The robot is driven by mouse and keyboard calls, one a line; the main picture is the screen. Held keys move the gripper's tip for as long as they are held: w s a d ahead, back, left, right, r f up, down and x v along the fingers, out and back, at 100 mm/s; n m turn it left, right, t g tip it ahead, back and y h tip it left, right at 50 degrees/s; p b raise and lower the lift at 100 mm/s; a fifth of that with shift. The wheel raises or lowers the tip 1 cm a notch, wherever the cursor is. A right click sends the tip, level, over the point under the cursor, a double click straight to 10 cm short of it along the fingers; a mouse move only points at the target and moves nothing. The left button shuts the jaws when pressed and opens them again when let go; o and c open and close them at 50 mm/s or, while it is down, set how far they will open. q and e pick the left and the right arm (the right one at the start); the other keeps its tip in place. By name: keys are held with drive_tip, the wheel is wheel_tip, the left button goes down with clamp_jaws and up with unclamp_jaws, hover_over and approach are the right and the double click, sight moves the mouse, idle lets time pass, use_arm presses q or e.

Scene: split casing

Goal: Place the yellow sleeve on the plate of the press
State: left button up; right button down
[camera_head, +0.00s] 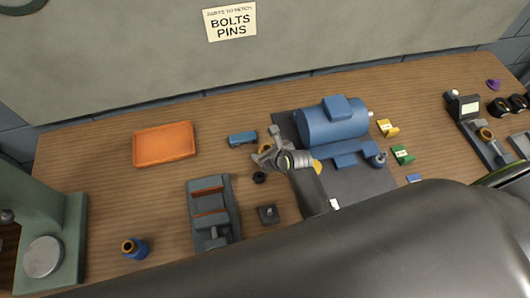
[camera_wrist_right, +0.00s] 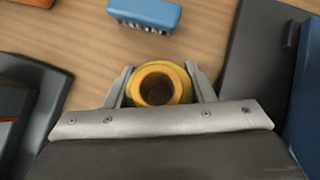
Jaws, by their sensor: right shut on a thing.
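The yellow sleeve (camera_wrist_right: 158,84) is a short ring with a round bore. In the right wrist view it sits between the two fingers of my right gripper (camera_wrist_right: 160,88), which is shut on it. In the head view my right gripper (camera_head: 268,149) is above the wooden table, left of the blue motor, and largely hides the sleeve. The green press (camera_head: 50,205) stands at the far left, with its round grey plate (camera_head: 43,256) bare. The gripper is well to the right of the press. My left gripper is not in view.
An orange tray (camera_head: 164,158), a grey vise (camera_head: 205,185) and a blue cylinder with an orange top (camera_head: 138,250) lie between gripper and press. A blue block (camera_head: 242,138), a black ring (camera_head: 259,178) and a dark square block (camera_head: 268,214) are near the gripper. The blue motor (camera_head: 330,122) is to its right.

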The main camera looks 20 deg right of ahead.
drive_tip(key=shift+w+f, duration=0.15)
drive_tip(key=shift+f, duration=0.45)
drive_tip(key=shift+f, duration=0.1)
drive_tip(key=c, duration=0.6)
unclamp_jaws()
drive_tip(key=shift+f, duration=0.1)
drive_tip(key=shift+c, duration=0.2)
